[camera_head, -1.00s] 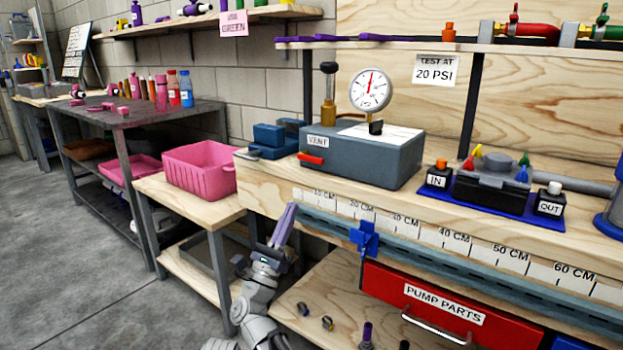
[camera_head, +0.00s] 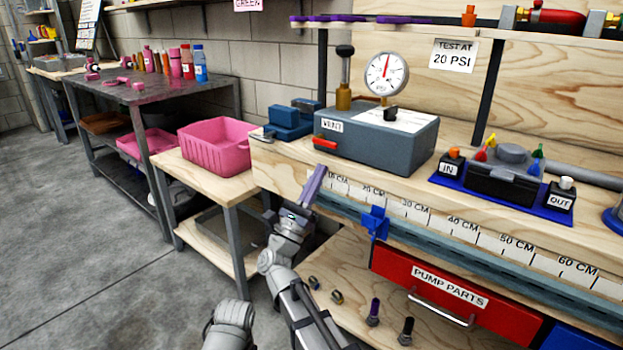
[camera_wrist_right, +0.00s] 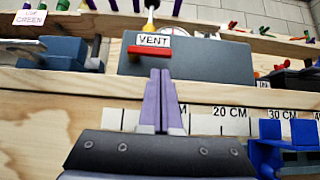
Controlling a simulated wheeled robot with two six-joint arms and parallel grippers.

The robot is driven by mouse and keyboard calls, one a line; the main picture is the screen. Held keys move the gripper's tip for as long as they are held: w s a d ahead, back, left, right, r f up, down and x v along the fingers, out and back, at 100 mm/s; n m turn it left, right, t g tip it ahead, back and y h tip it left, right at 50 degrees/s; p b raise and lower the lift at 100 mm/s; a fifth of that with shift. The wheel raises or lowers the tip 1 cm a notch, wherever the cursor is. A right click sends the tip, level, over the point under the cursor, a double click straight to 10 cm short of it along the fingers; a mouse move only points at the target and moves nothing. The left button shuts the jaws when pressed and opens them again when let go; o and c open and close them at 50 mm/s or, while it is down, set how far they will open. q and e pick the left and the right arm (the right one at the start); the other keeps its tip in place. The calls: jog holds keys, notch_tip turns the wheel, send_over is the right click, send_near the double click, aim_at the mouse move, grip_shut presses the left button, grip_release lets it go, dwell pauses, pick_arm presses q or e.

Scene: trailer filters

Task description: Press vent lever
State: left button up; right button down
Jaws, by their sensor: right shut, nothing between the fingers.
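The vent lever (camera_head: 324,143) is a small red bar on the left front of the grey-blue test box (camera_head: 390,148), beside its VENT label (camera_head: 332,126). It also shows in the right wrist view as a red bar (camera_wrist_right: 147,51) under the VENT label. My right gripper (camera_head: 318,172), with purple fingers, is shut and empty in front of the bench edge, a little below the lever. In the right wrist view its fingertips (camera_wrist_right: 160,75) point up toward the lever, just below it in the picture; contact is not visible. My left gripper is not in view.
A pressure gauge (camera_head: 386,74) and a pump handle (camera_head: 344,75) stand at the box. A blue vise (camera_head: 290,121) sits left of it. A blue slider (camera_head: 375,222) is on the ruler rail, right of my gripper. A pink bin (camera_head: 218,147) stands further left.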

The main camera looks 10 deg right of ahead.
aim_at(327, 161)
jog(key=shift+p+x, duration=0.95)
jog(key=shift+x, duration=1)
jog(key=shift+s+n, duration=0.1)
jog(key=shift+n, duration=0.2)
jog(key=shift+d+r+n+t+y, duration=0.1)
jog(key=shift+r+n+t+y, duration=0.05)
jog(key=shift+n+t+y, duration=0.5)
